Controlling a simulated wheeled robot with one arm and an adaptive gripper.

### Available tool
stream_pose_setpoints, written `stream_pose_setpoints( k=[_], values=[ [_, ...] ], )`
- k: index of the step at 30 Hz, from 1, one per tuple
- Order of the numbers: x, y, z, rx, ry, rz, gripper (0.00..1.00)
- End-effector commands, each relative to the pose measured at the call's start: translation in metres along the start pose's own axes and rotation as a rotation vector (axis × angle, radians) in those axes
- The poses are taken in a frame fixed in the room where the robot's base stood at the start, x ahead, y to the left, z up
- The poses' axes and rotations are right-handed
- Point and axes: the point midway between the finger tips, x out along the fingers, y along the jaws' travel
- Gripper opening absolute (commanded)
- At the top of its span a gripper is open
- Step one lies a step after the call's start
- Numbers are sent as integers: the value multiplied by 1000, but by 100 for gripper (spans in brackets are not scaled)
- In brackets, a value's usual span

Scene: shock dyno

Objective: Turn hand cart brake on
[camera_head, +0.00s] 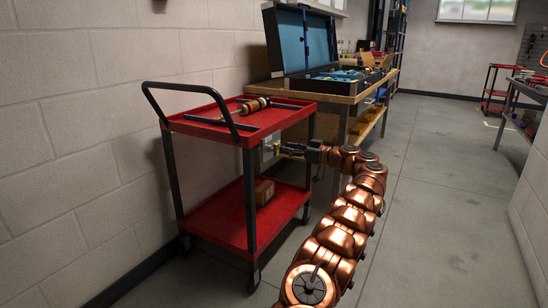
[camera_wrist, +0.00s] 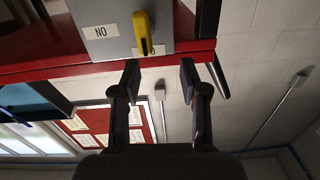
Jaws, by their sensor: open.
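The red hand cart (camera_head: 215,232) stands against the left wall. A grey brake box (camera_wrist: 104,45) is fixed at the cart's red edge, and it also shows at the near right side of the cart in the head view (camera_head: 267,150). A yellow lever (camera_wrist: 143,30) is on the box, with its tip over a label that it partly hides. A label reading "NO", apparently "ON" upside down, is beside it. My gripper (camera_wrist: 159,72) is open and empty, its fingertips just short of the box and lever, apart from both; the head view shows it beside the cart (camera_head: 286,150).
A shock absorber (camera_head: 245,107) lies on the cart's top shelf and a cardboard box (camera_head: 264,191) on the lower one. A wooden workbench (camera_head: 335,97) with an open blue-lined case stands just behind.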

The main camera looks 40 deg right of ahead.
Motion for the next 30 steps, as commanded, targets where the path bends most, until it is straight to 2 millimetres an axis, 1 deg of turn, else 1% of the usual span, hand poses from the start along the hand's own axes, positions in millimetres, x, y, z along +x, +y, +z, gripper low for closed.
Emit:
stream_pose_setpoints(
  k=[1,3,6,8,11,20,25,30],
  values=[
    [-8,6,8,-21,2,14,44],
    [-15,12,10,-42,5,26,44],
    [-18,16,12,-56,6,36,44],
    [-17,17,12,-58,7,38,44],
    [-9,18,12,-56,7,41,44],
    [31,18,13,-55,5,37,44],
    [46,19,12,-54,5,39,44],
    [54,19,12,-53,6,38,44]
  ],
)
